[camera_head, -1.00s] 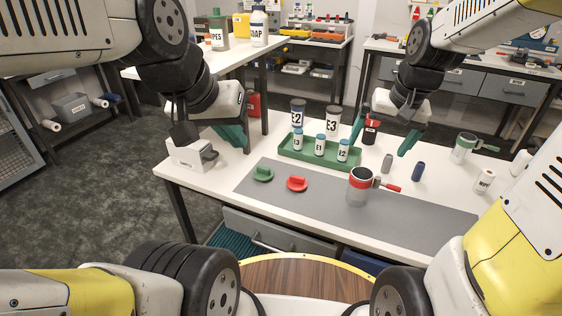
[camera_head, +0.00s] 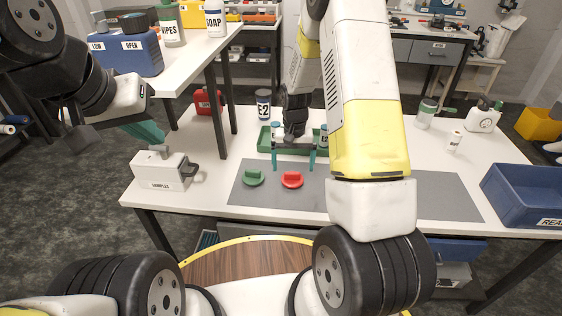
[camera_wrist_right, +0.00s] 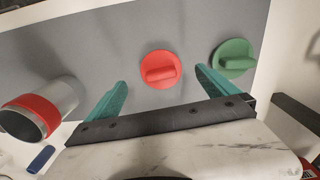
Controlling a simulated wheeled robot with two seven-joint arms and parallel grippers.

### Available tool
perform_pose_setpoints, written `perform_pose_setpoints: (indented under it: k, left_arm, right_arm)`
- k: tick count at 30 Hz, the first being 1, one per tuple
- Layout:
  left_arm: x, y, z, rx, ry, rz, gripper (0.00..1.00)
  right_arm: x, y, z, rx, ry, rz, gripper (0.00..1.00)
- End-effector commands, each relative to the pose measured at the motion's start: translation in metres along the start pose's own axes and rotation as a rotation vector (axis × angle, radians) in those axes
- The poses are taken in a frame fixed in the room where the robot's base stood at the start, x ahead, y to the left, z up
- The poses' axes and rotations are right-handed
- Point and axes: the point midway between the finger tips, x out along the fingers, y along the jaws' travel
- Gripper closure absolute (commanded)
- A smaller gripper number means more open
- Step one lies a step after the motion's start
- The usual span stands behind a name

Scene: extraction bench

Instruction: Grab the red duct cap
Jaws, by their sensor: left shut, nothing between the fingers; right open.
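The red duct cap (camera_head: 291,180) lies on the grey mat, its raised grip bar on top. It also shows in the right wrist view (camera_wrist_right: 159,70), beyond and between the fingertips. My right gripper (camera_head: 293,165) is open and empty, above and just behind the red cap, with its teal fingers apart and pointing down. In the wrist view the right gripper (camera_wrist_right: 160,82) shows a finger on each side of the cap, not touching it. My left gripper (camera_head: 150,134) is shut and empty over the white samples box at the left.
A green duct cap (camera_head: 253,178) lies just left of the red one. A green tray (camera_head: 264,140) stands behind, partly hidden by my right arm. A red-banded duct piece (camera_wrist_right: 40,108) shows in the wrist view. A blue bin (camera_head: 525,195) is at the right.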

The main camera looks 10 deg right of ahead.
Motion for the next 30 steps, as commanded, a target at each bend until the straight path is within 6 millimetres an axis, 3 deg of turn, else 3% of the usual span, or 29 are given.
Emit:
perform_pose_setpoints:
  k: [10,20,30]
  left_arm:
    - [0.000,0.000,0.000,0.000,0.000,0.000,1.00]
    - [0.000,0.000,0.000,0.000,0.000,0.000,1.00]
    - [0.000,0.000,0.000,0.000,0.000,0.000,1.00]
  right_arm:
    - [0.048,-0.001,-0.005,0.001,-0.001,0.000,0.02]
    - [0.053,-0.001,-0.006,0.000,0.001,-0.001,0.04]
    - [0.053,-0.001,-0.006,0.000,0.001,-0.001,0.67]
